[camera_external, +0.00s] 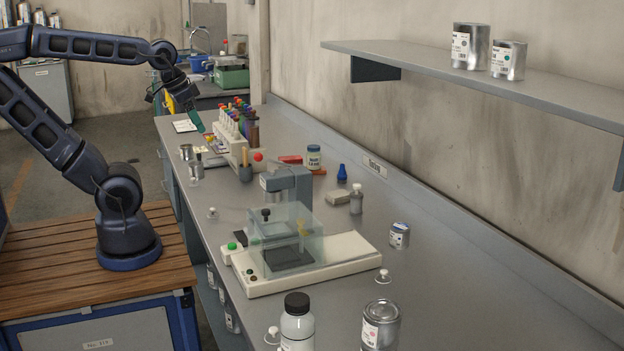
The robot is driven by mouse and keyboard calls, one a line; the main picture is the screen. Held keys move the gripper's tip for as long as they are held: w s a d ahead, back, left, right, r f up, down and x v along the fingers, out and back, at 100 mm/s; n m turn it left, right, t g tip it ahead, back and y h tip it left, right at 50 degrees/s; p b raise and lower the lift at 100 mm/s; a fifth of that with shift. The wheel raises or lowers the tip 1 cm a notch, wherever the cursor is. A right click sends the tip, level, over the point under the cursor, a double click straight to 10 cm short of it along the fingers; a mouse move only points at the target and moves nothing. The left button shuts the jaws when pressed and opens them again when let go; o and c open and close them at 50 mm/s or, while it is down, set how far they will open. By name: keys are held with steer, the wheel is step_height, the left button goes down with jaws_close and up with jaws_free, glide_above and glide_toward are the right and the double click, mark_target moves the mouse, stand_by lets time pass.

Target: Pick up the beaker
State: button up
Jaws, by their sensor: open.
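My gripper (184,112) hangs over the far left part of the long grey bench (470,290), pointing down. It is open; its fingertips are small in this view, and I see nothing held between them. I cannot clearly make out a beaker. A small metal tin (187,152) and a small container (196,170) stand near the bench's left edge, below my gripper. Both are too small to tell in detail.
A rack of colourful-capped tubes (232,128) stands right of my gripper. A milling device with a clear cover (288,238) fills the middle. A dark-capped bottle (297,322) and a paint can (381,325) stand in front. A shelf (430,62) overhangs the right.

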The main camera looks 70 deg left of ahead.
steer(key=shift+r, duration=0.1)
stand_by(0.7)
step_height(320, 180, up, 5)
steer(key=w+a+r+m+g, duration=0.25)
steer(key=w+m, duration=0.25)
steer(key=w, duration=0.6)
steer(key=w+a+f+m+g+h, duration=0.1)
steer(key=w+a+m, duration=0.3)
steer(key=w+a, duration=0.4)
steer(key=w+a+f+m+g, duration=0.15)
steer(key=w+a+m, duration=0.35)
steer(key=w, duration=0.6)
steer(key=shift+n+t, duration=0.3)
steer(key=shift+t, duration=0.2)
step_height(320, 180, down, 33)
steer(key=shift+r, duration=0.1)
steer(key=shift+w+d+f, duration=0.1)
steer(key=shift+d+f, duration=0.1)
steer(key=shift+f, duration=1.35)
steer(key=shift+d+f, duration=0.2)
steer(key=shift+f, duration=1.35)
steer(key=c, duration=1)
